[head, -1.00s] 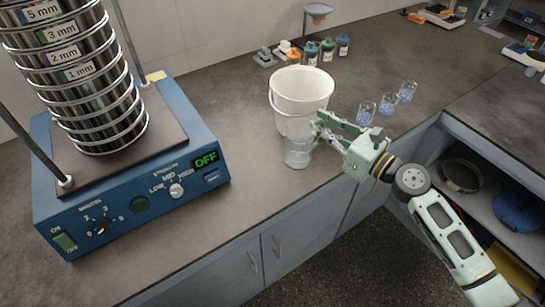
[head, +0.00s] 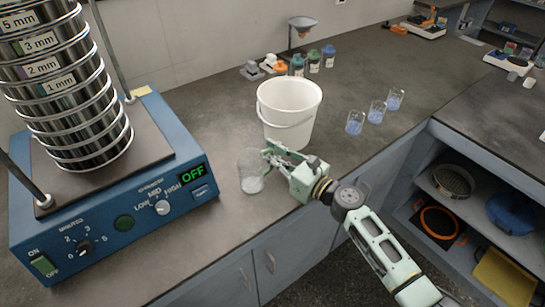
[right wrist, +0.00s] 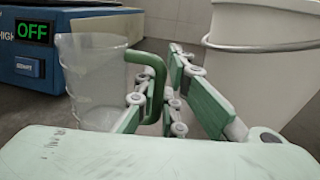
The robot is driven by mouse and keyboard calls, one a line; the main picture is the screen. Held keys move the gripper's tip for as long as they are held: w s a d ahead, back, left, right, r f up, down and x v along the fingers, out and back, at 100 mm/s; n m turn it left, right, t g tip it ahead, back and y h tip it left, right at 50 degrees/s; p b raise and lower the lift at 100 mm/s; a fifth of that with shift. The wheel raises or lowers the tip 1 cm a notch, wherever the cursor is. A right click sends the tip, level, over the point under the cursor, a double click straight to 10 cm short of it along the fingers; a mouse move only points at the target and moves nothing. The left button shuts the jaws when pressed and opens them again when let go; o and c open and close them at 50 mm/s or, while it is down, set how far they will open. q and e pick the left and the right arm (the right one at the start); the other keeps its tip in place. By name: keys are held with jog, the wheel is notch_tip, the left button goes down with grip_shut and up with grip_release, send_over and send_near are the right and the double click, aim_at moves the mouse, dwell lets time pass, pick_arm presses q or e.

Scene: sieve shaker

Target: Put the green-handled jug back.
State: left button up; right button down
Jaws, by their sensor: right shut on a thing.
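The green-handled jug (head: 251,172) is clear and upright, at the front of the counter between the sieve shaker and the white bucket. Its green handle (right wrist: 157,84) faces my right gripper (head: 270,155) in the right wrist view. My right gripper is shut on the handle, with its green fingers on either side. The jug body is clear of the bucket. I cannot tell whether its base touches the counter. My left gripper is not in view.
The blue sieve shaker (head: 112,235) with its sieve stack stands left, its display reading OFF. The white bucket (head: 289,108) stands behind my right gripper. Several small beakers with blue contents (head: 376,113) stand to the right. Bottles (head: 313,62) stand behind. Open shelves (head: 445,210) are below right.

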jog(key=shift+r, duration=0.1)
jog(key=shift+f, duration=0.2)
jog(key=c, duration=1.9)
grip_release()
jog(key=shift+o, duration=0.2)
jog(key=shift+r, duration=0.2)
jog(key=v, duration=1.2)
jog(key=shift+b, duration=0.4)
